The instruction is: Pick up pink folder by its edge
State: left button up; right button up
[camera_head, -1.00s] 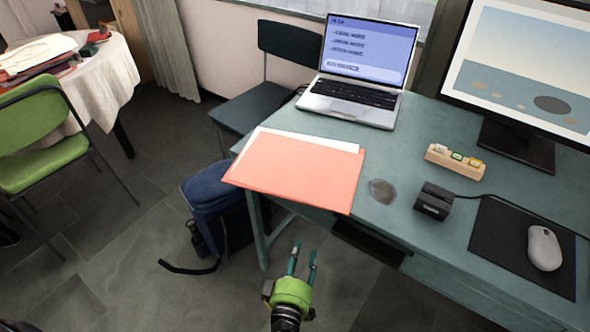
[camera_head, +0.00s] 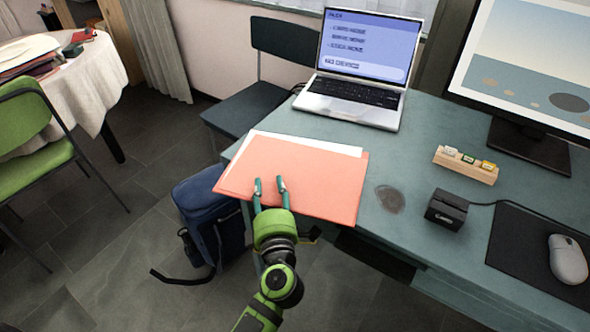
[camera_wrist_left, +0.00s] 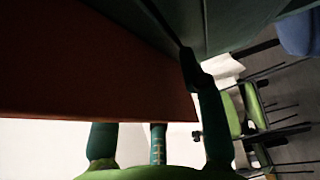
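The pink folder (camera_head: 300,175) lies at the left end of the teal desk, its front edge overhanging. White paper (camera_head: 335,147) shows along its back edge. My left gripper (camera_head: 270,187) is at this front edge, with two teal fingers showing over the folder's top, apart from each other. In the left wrist view the folder (camera_wrist_left: 80,75) is a dark reddish sheet. It hides the tips of two fingers, while another finger (camera_wrist_left: 208,115) shows on its near side. The fingers look open around the edge; contact cannot be told. My right gripper is not in view.
The desk (camera_head: 405,245) also holds a laptop (camera_head: 355,95), a monitor (camera_head: 525,70), a wooden block holder (camera_head: 465,165), a small black box (camera_head: 446,210) and a mouse (camera_head: 568,260). A blue backpack (camera_head: 205,210) stands below the folder. A dark chair (camera_head: 255,105) is behind.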

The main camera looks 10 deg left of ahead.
pick_arm(q)
jog(key=shift+w, duration=0.1)
grip_shut()
jog(key=shift+r, duration=0.1)
